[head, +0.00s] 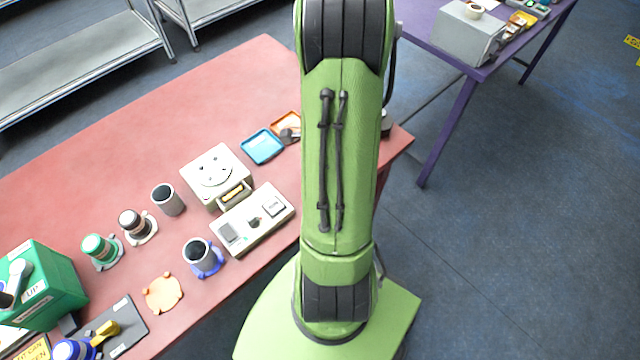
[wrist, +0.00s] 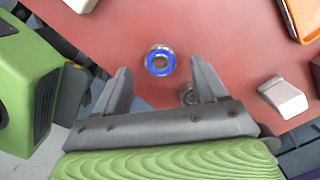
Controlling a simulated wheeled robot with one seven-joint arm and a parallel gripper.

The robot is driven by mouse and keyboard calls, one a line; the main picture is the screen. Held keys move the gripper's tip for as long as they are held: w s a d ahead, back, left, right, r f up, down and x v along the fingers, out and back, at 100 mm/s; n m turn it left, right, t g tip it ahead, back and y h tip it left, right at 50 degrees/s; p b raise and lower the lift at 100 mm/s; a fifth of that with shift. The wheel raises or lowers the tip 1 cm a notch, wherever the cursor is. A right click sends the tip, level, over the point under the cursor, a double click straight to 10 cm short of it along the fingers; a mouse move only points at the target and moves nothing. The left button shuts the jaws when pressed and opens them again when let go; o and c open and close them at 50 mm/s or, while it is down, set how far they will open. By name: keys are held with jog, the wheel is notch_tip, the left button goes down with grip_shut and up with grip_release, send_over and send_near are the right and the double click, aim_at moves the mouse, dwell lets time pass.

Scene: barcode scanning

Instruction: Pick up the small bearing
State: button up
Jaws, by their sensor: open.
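In the wrist view, a small round bearing (wrist: 160,60) with a blue ring and a metal rim lies on the red table. My gripper (wrist: 160,78) is open, and its two grey fingers point toward the bearing from either side. The bearing sits just past the fingertips, roughly centred between them, and nothing is held. A second small round metal part (wrist: 188,94) shows beside the right finger, partly hidden by it. In the head view my green arm hides the gripper and the bearing.
A white wedge-shaped piece (wrist: 283,97) and an orange tray (wrist: 303,18) lie to the right in the wrist view. In the head view, a blue tray (head: 263,146), a white box (head: 215,172), a grey panel (head: 252,219) and several cups stand on the red table (head: 110,150).

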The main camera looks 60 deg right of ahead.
notch_tip(320, 180, down, 2)
jog(key=shift+w+a+f, duration=0.1)
jog(key=shift+w+f, duration=0.05)
jog(key=shift+f, duration=0.1)
jog(key=shift+r, duration=0.1)
jog(key=c, duration=1.2)
notch_tip(320, 180, up, 10)
jog(key=p, duration=0.3)
